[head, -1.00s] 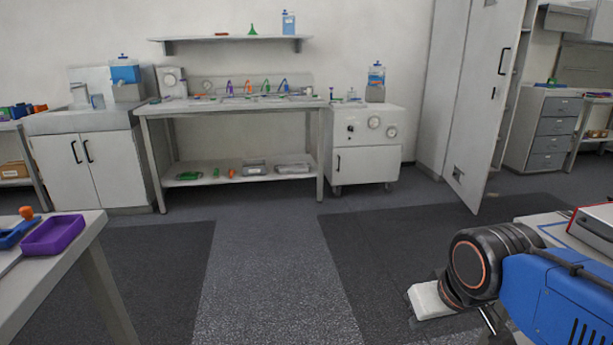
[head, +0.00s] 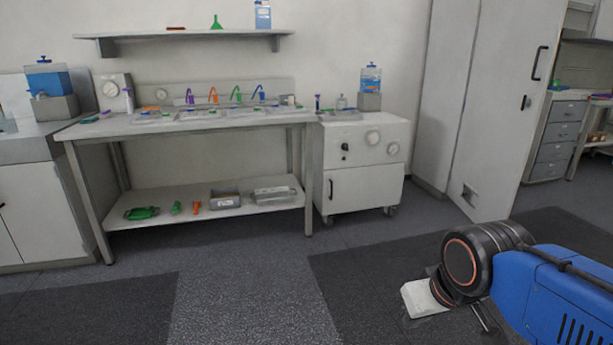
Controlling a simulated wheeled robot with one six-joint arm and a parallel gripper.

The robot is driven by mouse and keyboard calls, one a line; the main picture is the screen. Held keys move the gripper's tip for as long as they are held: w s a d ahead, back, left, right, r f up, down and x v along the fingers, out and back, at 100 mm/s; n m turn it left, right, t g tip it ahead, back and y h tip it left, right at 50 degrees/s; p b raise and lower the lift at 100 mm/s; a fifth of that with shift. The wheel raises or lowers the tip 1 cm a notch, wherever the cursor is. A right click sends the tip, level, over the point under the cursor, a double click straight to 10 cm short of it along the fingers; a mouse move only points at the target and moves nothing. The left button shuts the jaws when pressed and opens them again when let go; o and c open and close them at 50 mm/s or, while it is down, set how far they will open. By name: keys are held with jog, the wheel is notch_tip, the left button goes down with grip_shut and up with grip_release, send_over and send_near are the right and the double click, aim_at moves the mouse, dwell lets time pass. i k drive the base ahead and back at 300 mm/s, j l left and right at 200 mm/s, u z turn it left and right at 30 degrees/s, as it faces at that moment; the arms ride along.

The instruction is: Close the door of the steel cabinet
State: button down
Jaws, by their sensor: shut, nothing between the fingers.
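The tall pale steel cabinet (head: 428,110) stands at the right against the back wall, its top cut off by the frame. Its door (head: 498,105) stands open, swung out into the room, with a dark bar handle (head: 540,63) and a lock below it. The inside of the cabinet is hidden behind the door. My gripper (head: 424,300) is at the lower right, low over the floor mat, partly hidden by my dark wrist joint and blue arm. It is shut and empty, well in front of the door and apart from it.
A workbench (head: 185,125) with bottles and tools stands along the back wall. A wheeled white unit (head: 362,165) stands between it and the steel cabinet. A grey drawer unit (head: 560,135) is beyond the door. The floor (head: 260,290) in front is clear.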

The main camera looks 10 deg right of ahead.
aim_at(517, 41)
jog(key=i+z, duration=0.2)
jog(key=i, duration=0.65)
jog(key=i+j+z, duration=0.2)
jog(key=i, duration=0.65)
jog(key=i+z, duration=0.75)
jog(key=i, duration=0.2)
jog(key=i+j+z, duration=0.25)
jog(key=i+z, duration=0.15)
jog(key=i, duration=0.05)
